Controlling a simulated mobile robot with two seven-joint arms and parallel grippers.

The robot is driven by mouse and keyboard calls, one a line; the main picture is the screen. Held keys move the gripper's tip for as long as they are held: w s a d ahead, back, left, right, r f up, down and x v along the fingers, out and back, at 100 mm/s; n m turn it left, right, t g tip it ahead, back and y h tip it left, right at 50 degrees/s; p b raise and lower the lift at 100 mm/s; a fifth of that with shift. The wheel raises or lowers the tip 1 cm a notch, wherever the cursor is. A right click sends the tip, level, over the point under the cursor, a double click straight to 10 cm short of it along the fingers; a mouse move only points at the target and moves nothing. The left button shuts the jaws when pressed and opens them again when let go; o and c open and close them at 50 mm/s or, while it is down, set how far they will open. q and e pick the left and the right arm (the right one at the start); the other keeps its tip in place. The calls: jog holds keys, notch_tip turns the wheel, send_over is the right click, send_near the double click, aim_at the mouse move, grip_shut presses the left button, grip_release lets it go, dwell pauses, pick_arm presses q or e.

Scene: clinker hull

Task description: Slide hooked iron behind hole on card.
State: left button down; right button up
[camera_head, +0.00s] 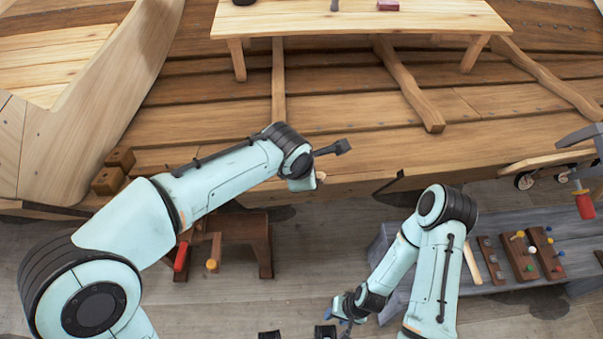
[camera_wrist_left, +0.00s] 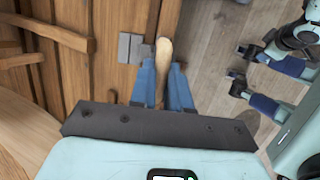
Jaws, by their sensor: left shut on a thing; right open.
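My left gripper (camera_wrist_left: 163,68) is shut on a pale wooden handle (camera_wrist_left: 163,50), seen between its blue fingers in the left wrist view. Two grey metal pieces (camera_wrist_left: 131,48) show beside the handle; I cannot tell whether they belong to the held tool. In the head view a dark hammer-shaped piece (camera_head: 342,147) sticks out right of my left wrist, in front of the hull planks (camera_head: 330,120); the left fingers are hidden there. My right gripper (camera_head: 333,316) is low over the floor, open and empty; it also shows in the left wrist view (camera_wrist_left: 240,70). I cannot identify a card or its hole.
A grey bench (camera_head: 420,240) at right holds racks with coloured knobs (camera_head: 520,255). A red-handled tool (camera_head: 585,205) stands at far right. A brown stool (camera_head: 255,235) is below my left arm. A plank table (camera_head: 350,20) stands at the top. Wooden blocks (camera_head: 108,181) lie at left.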

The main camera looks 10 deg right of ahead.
pick_arm(q)
jog(key=shift+d, duration=0.1)
dwell(0.3)
jog(key=shift+d, duration=2.75)
pick_arm(e)
jog(key=shift+r, duration=0.1)
jog(key=shift+w, duration=0.1)
pick_arm(q)
jog(key=shift+d+p, duration=0.5)
jog(key=shift+d, duration=2.25)
pick_arm(e)
jog(key=shift+w+r, duration=0.3)
jog(key=shift+r, duration=0.2)
pick_arm(q)
jog(key=shift+d, duration=0.65)
jog(key=shift+r, duration=0.1)
pick_arm(e)
jog(key=shift+s+f, duration=0.1)
jog(key=shift+f, duration=0.1)
